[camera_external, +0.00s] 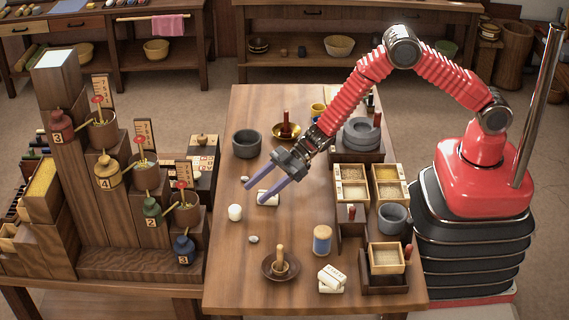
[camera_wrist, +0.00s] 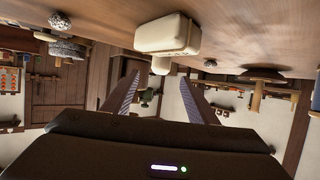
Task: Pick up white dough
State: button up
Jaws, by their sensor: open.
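My gripper (camera_external: 254,201) is open, its two purple fingers pointing down and left over the middle of the wooden table. A small off-white block (camera_external: 268,197) lies on the table by the fingertips, partly covered by a finger. In the wrist view the block (camera_wrist: 167,36) shows beyond the open fingers (camera_wrist: 158,77), with nothing gripped between them. A rounded white lump (camera_external: 235,212) sits just left of the fingertips. In the wrist view a smaller pale shape (camera_wrist: 160,65) shows by the block. I cannot tell for sure which white piece is the dough.
Stacked white blocks (camera_external: 331,287) lie at the front, near a blue jar (camera_external: 322,240) and a brown dish (camera_external: 281,268). A grey bowl (camera_external: 246,144) stands behind. Trays (camera_external: 352,193) line the right side. Small pebbles lie left. The table's left front is clear.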

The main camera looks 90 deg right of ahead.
aim_at(235, 212)
jog(key=shift+x, duration=1.8)
jog(key=shift+x, duration=2.55)
jog(key=shift+s+a+f, duration=0.1)
jog(key=shift+s, duration=0.05)
jog(key=shift+c, duration=0.5)
jog(key=c, duration=1.1)
